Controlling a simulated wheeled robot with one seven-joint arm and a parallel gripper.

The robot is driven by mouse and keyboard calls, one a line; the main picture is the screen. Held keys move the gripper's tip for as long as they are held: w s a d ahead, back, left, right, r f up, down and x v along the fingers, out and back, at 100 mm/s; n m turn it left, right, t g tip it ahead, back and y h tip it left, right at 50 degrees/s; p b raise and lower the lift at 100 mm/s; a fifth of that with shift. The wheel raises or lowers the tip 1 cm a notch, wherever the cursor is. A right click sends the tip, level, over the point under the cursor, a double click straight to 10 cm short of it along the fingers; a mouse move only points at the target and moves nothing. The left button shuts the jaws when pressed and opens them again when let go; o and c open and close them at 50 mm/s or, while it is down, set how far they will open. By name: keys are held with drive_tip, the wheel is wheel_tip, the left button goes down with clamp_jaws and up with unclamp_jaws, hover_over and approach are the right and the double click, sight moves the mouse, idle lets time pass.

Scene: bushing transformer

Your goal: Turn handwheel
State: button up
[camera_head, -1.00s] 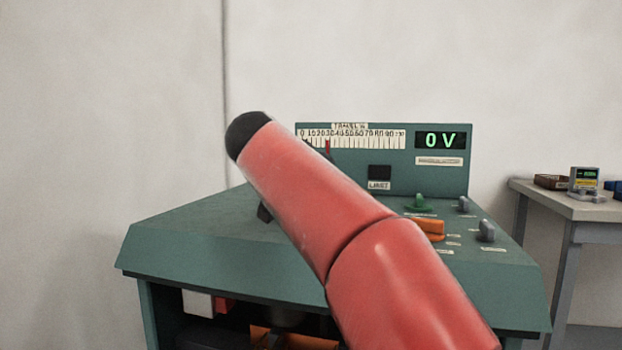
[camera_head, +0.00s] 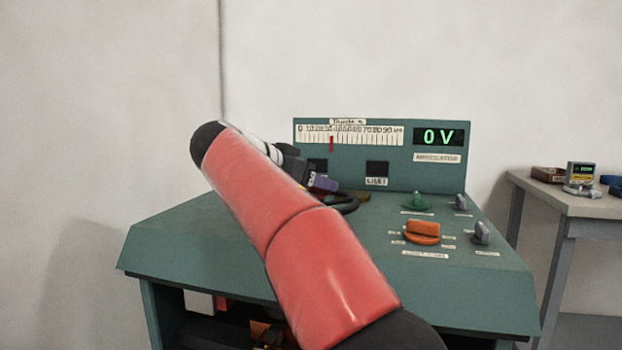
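The handwheel (camera_head: 346,204) shows only as a small piece of dark curved rim on the top of the green console (camera_head: 190,232). My red arm hides the rest of it. My gripper (camera_head: 322,183) is partly visible at the wheel's rim, beyond the arm. Its fingers are too small and too covered to tell whether they are open or shut, or whether they touch the rim. The travel scale (camera_head: 350,134) on the upright panel has a red pointer (camera_head: 331,143) at roughly the thirties. The display (camera_head: 438,137) reads 0 V.
An orange knob (camera_head: 422,232), a green knob (camera_head: 416,202) and grey knobs (camera_head: 481,233) sit on the console's right side. A side table (camera_head: 560,197) with small instruments stands at the right. Open shelf space is under the console top.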

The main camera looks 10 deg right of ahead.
drive_tip(key=shift+f, duration=0.15)
drive_tip(key=o, duration=1.4)
drive_tip(key=v, duration=0.8)
